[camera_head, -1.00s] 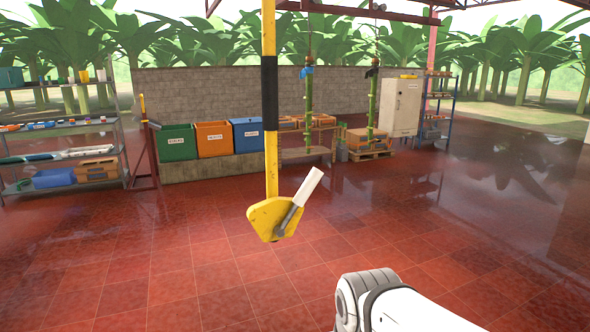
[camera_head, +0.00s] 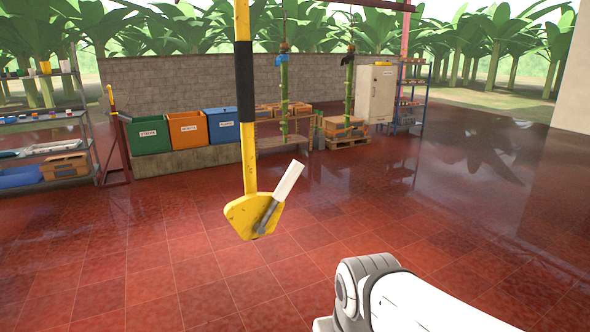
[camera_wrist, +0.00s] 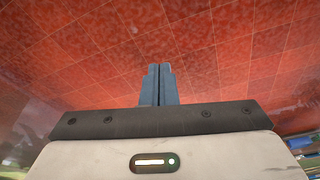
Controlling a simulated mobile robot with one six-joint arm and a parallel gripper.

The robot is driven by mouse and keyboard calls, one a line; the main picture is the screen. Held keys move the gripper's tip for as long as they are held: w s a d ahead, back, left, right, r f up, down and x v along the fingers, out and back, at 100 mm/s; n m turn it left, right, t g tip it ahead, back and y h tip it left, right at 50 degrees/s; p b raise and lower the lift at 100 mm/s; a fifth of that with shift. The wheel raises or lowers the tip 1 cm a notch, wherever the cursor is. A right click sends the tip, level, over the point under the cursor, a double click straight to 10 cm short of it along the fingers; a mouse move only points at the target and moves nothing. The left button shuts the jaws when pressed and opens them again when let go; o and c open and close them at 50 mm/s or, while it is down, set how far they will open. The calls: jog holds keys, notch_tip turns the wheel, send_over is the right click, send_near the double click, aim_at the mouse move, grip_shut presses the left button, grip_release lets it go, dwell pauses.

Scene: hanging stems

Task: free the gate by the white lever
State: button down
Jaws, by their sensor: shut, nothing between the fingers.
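The white lever (camera_head: 289,181) shows in the head view, mounted by a grey metal arm on a yellow latch plate (camera_head: 240,217). It tilts up to the right. The plate sits at the lower end of a yellow and black gate bar (camera_head: 245,90) that hangs upright. My gripper (camera_wrist: 160,68) shows in the wrist view, its two grey fingers shut together with nothing between them, over red floor tiles. The gripper is outside the head view, where only my white arm shows at lower right, apart from the lever.
Green, orange and blue bins (camera_head: 187,128) stand along the back wall. Two green stems (camera_head: 284,95) hang behind the gate. A shelf rack (camera_head: 45,125) is at left, a pale cabinet (camera_head: 375,94) at right. The red floor around the latch is clear.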

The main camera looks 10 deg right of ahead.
jog(key=shift+d, duration=0.15)
jog(key=w+a+r+m+t+y+p, duration=0.1)
jog(key=w+r+m+t+y+p, duration=0.15)
jog(key=w+r+m+y, duration=0.9)
jog(key=w+d+r+t+y, duration=0.2)
jog(key=w+d+r+t, duration=0.1)
jog(key=d, duration=0.3)
jog(key=w+d+r+t+y, duration=0.2)
jog(key=w+d+r+t, duration=0.2)
jog(key=d, duration=0.3)
jog(key=shift+w+d+m+t+p, duration=0.3)
jog(key=shift+w+m+t+p, duration=0.1)
jog(key=shift+w+t, duration=0.4)
